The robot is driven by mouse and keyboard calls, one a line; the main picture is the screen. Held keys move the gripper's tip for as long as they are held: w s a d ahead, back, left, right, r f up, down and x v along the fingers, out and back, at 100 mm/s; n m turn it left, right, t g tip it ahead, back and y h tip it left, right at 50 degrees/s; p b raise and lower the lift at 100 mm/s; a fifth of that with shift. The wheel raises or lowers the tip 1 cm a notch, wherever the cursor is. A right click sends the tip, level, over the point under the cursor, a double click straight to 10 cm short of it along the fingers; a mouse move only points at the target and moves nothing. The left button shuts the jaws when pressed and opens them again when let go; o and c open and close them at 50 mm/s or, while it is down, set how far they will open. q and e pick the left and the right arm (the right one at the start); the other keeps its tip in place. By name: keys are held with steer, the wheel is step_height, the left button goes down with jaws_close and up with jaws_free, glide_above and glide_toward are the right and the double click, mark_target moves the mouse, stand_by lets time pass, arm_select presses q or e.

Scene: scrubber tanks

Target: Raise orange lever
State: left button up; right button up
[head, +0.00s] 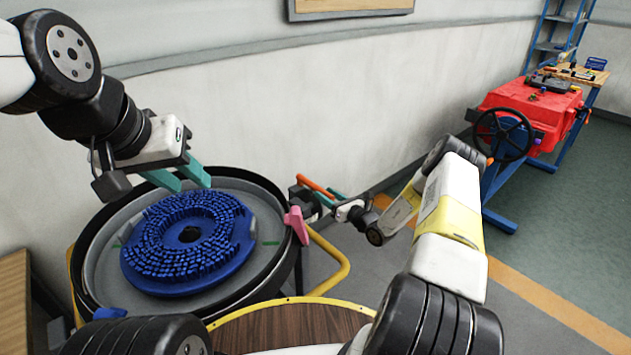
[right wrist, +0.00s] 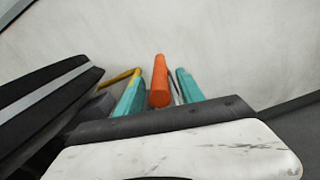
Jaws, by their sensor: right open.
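The orange lever (head: 314,186) is a slim bar on the side of the round tank, slanting from upper left to lower right in the head view. In the right wrist view the orange lever (right wrist: 160,82) stands between the teal fingers of my right gripper (right wrist: 160,73). A gap shows on each side, and I see no finger closed on it. In the head view my right gripper (head: 323,196) is at the lever, small and partly hidden. My left gripper (head: 192,187) hangs over the tank's back edge with its teal fingers apart and empty.
The black-rimmed tank (head: 284,268) holds a blue round brush (head: 176,262). A pink handle (head: 297,225) and a yellow rail (head: 334,277) are close below the lever. The wall (head: 250,120) is behind. A red machine (head: 530,103) with a black handwheel (head: 502,135) stands far right.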

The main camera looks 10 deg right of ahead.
mark_target(314, 190)
steer(key=shift+x, duration=1.15)
steer(key=shift+c, duration=0.3)
jaws_close()
stand_by(0.3)
